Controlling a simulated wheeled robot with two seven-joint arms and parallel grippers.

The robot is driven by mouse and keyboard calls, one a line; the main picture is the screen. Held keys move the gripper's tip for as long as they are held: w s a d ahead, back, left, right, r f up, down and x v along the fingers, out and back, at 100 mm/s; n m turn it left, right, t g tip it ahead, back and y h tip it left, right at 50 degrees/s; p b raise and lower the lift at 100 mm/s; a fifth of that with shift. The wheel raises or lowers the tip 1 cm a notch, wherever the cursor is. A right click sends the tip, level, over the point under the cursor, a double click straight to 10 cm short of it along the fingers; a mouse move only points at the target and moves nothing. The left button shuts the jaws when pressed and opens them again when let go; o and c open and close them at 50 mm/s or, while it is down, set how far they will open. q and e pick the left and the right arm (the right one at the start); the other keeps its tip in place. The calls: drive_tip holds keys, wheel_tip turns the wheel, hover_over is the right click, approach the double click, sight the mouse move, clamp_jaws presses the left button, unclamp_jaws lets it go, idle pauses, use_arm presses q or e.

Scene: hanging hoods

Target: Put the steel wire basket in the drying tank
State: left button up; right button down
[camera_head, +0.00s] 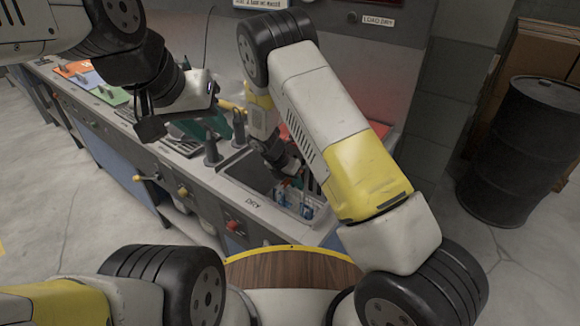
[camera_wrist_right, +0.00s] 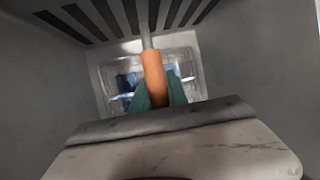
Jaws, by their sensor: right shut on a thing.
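The steel wire basket (camera_head: 306,208) is low inside the tank labelled DRY (camera_head: 246,199), with blue items in it. The basket also shows in the right wrist view (camera_wrist_right: 106,74), below the gripper. My right gripper (camera_head: 290,180) reaches down into this tank, partly hidden by my right arm. In the right wrist view its green fingers (camera_wrist_right: 160,92) are shut on the basket's upright orange handle (camera_wrist_right: 153,72). I cannot tell whether the basket touches the tank floor. My left gripper (camera_head: 152,118) is over the bench to the left, away from the basket; its finger gap is unclear.
The bench front (camera_head: 200,205) carries yellow handles and a red knob (camera_head: 233,226). Coloured panels (camera_head: 85,75) lie at the bench's far left. Grey tank walls (camera_wrist_right: 235,60) surround the right gripper closely. A black drum (camera_head: 520,150) stands on the floor at right.

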drive_tip(key=shift+a+f, duration=0.1)
drive_tip(key=shift+f, duration=0.15)
drive_tip(key=c, duration=1.3)
unclamp_jaws()
drive_tip(key=shift+s+f, duration=0.1)
